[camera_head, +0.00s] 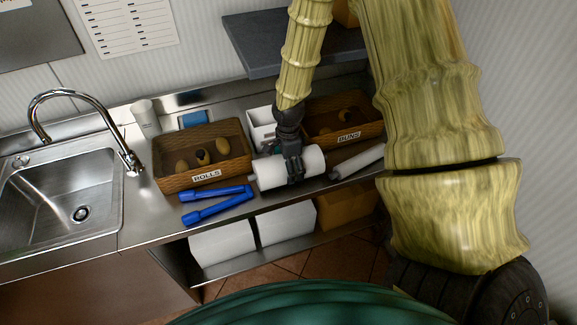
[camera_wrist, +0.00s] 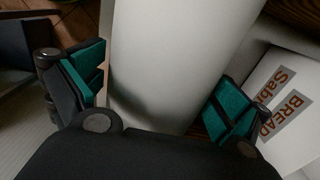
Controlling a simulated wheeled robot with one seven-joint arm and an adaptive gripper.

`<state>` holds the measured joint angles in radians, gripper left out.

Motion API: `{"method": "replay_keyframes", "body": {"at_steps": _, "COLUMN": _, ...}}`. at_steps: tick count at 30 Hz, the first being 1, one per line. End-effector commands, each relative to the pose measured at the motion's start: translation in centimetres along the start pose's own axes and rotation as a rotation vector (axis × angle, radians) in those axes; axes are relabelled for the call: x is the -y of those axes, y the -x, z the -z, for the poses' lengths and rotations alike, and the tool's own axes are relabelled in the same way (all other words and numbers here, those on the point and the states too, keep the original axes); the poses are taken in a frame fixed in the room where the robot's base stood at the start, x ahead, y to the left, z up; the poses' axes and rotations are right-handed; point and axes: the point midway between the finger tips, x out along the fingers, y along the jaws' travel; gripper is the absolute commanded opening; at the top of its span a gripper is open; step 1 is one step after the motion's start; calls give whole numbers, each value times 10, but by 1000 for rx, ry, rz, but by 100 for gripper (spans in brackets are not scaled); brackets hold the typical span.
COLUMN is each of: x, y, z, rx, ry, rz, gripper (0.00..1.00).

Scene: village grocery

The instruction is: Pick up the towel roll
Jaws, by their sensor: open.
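The towel roll (camera_head: 268,173) is a white cylinder lying on its side on the steel counter, in front of the rolls and buns baskets. In the wrist view the towel roll (camera_wrist: 178,60) runs up the middle of the picture between my fingers. My gripper (camera_head: 293,172) is over the roll from above. In the wrist view my gripper (camera_wrist: 160,95) is open, with one teal-padded finger on each side of the roll. A gap shows at the left finger; contact at the right finger is unclear. The roll's underside is hidden.
The rolls basket (camera_head: 205,180) stands left and the buns basket (camera_head: 350,133) right. Another white roll (camera_head: 358,161) lies at right. A white container (camera_head: 259,128) stands behind. A dark shelf (camera_head: 290,52) hangs above. The sink (camera_head: 60,205) is far left.

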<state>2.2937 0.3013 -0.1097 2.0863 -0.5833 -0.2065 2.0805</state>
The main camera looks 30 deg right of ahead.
Motion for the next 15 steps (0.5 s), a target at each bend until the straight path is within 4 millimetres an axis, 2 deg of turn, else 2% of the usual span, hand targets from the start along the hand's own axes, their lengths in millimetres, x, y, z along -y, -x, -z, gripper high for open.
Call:
{"method": "replay_keyframes", "body": {"at_steps": 3, "x": 0, "y": 0, "z": 0, "rx": 0, "ry": 0, "rz": 0, "gripper": 100}}
{"method": "replay_keyframes", "body": {"at_steps": 4, "x": 0, "y": 0, "z": 0, "rx": 0, "ry": 0, "rz": 0, "gripper": 96}}
{"method": "replay_keyframes", "body": {"at_steps": 9, "x": 0, "y": 0, "z": 0, "rx": 0, "ry": 0, "rz": 0, "gripper": 65}}
{"method": "replay_keyframes", "body": {"at_steps": 11, "x": 0, "y": 0, "z": 0, "rx": 0, "ry": 0, "rz": 0, "gripper": 57}}
{"method": "replay_keyframes", "body": {"at_steps": 15, "x": 0, "y": 0, "z": 0, "rx": 0, "ry": 1, "rz": 0, "gripper": 57}}
